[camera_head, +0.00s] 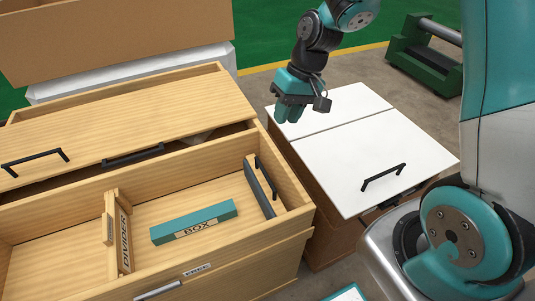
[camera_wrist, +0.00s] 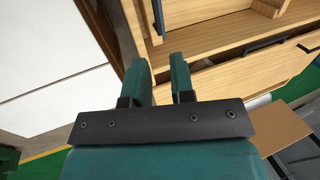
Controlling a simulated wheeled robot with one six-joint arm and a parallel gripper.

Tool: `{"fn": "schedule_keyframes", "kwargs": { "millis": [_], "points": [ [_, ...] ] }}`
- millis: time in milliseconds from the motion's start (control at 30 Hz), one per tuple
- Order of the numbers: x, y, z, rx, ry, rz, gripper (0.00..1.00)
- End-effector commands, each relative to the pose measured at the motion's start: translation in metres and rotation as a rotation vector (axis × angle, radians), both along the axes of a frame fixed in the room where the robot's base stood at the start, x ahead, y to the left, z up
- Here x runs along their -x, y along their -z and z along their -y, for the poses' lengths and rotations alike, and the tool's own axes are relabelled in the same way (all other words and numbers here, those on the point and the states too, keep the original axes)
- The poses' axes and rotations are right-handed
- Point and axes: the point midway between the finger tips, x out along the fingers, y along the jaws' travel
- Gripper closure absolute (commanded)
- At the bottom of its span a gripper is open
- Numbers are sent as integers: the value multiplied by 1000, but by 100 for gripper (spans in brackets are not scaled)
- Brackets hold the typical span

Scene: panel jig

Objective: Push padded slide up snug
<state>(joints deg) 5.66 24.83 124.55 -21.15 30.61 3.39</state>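The padded slide (camera_head: 259,190) is a wooden block with a dark grey pad on its left face and a black bar handle on top. It stands in the open drawer near the right wall. A teal block labelled BOX (camera_head: 194,221) lies on the drawer floor to its left, with a clear gap between them. My gripper (camera_head: 289,113) is above and beyond the drawer's back right corner, apart from the slide. In the wrist view my gripper (camera_wrist: 166,78) has a gap between its two teal fingers and holds nothing. A black bar beyond the fingers may be the slide's handle.
A wooden divider (camera_head: 120,238) stands at the left in the drawer (camera_head: 292,213). A white-topped cabinet (camera_head: 350,140) with a black handle stands at the right. Open air surrounds my gripper.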

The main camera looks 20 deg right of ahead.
Motion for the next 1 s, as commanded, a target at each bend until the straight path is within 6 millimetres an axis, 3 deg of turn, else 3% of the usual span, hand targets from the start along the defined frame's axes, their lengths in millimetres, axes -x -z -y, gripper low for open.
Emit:
{"fn": "schedule_keyframes", "kwargs": {
  "millis": [100,267,700,1000],
  "points": [
    [-7,7,9,2,29,-13,77],
    [-7,27,4,2,30,-16,77],
    [-5,120,-27,3,28,-17,77],
    [-6,164,-42,2,29,-14,77]
  ]
}}
